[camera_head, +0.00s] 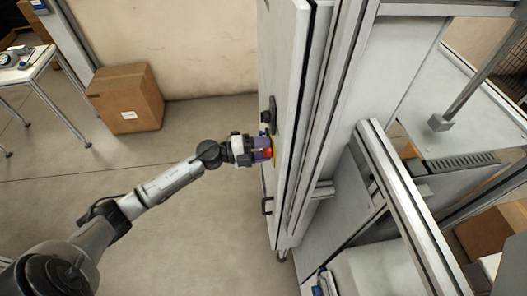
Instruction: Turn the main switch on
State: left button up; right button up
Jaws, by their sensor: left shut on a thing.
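The main switch (267,153) shows as a small red part with a yellow edge on the side of a tall light grey cabinet (287,115). My left gripper (260,149) reaches it from the left and is shut on it. The fingers cover most of the switch, so its turned position cannot be told. My right gripper is not in view.
A cardboard box (125,98) stands by the back wall. A white table (28,66) is at the far left. The floor between is clear.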

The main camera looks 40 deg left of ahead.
pick_arm(q)
jog(key=m+b, duration=0.3)
jog(key=m, duration=0.2)
jog(key=shift+f, duration=0.15)
jog(key=shift+m+b, duration=0.9)
jog(key=shift+m, duration=0.5)
jog(key=shift+r+m, duration=0.2)
jog(key=shift+m, duration=0.1)
jog(key=o, duration=0.9)
jog(key=shift+o, duration=0.2)
jog(key=shift+s, duration=0.1)
jog(key=b+v, duration=0.3)
jog(key=v, duration=1)
jog(key=shift+s+a, duration=0.2)
jog(key=shift+a, duration=0.05)
